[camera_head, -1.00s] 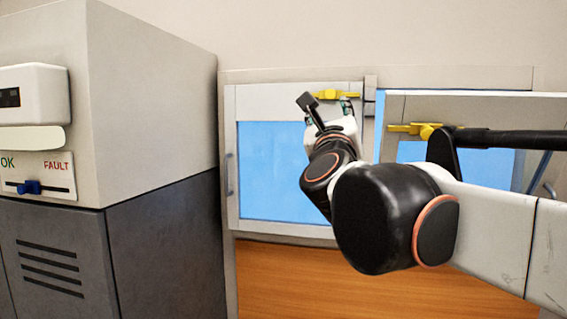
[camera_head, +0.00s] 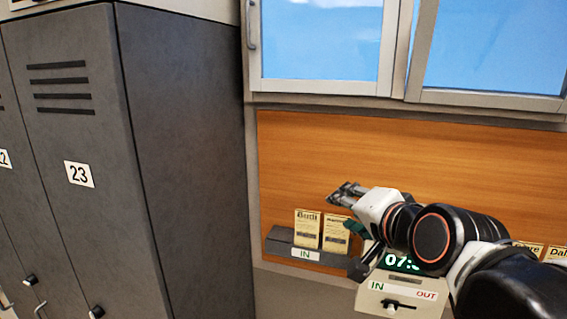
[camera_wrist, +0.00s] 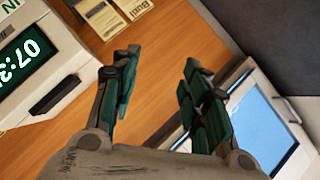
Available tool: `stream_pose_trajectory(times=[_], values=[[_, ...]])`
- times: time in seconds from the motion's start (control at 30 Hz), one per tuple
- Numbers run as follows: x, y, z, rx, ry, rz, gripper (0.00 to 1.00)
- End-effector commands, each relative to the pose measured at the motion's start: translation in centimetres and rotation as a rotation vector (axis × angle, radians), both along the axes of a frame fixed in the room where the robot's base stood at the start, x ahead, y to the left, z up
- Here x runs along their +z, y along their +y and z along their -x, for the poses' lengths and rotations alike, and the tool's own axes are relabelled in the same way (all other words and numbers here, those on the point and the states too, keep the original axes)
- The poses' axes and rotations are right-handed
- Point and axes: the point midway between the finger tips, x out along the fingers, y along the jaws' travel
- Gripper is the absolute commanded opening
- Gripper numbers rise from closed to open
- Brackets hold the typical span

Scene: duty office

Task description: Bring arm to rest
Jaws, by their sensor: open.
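My gripper (camera_head: 345,194) is in front of the wooden back panel (camera_head: 330,150), below the wall cabinet and above a card rack. In the wrist view my gripper (camera_wrist: 152,88) has its two green-padded fingers spread apart, with nothing between them. My black and white arm reaches in from the lower right of the head view and covers part of the time clock.
The time clock (camera_head: 398,295) stands below my arm; it also shows in the wrist view (camera_wrist: 40,60). A card rack (camera_head: 285,247) marked IN holds cards at its left. Dark lockers (camera_head: 185,150) stand left. A blue-paned wall cabinet (camera_head: 320,88) hangs above.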

Motion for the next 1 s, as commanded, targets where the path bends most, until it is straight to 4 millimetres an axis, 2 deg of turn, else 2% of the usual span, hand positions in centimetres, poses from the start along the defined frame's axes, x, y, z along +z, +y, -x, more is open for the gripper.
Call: stream_pose_trajectory(times=[0.03, 0.2, 0.3, 0.4, 0.5, 0.6, 0.67, 1.0], values=[[-4.5, -0.6, 1.1, 0.027, 0.034, 0.088, 0.42], [-15.3, -2.8, 5.3, 0.152, 0.168, 0.404, 0.42], [-21.1, -4.3, 7.9, 0.234, 0.25, 0.568, 0.42], [-25.7, -5.7, 10.3, 0.31, 0.324, 0.699, 0.42], [-28.9, -6.7, 12.2, 0.373, 0.381, 0.792, 0.42], [-30.6, -7.4, 13.4, 0.411, 0.416, 0.844, 0.42], [-31.0, -7.6, 13.7, 0.423, 0.427, 0.86, 0.42], [-31.0, -7.6, 13.9, 0.429, 0.431, 0.867, 0.42]])
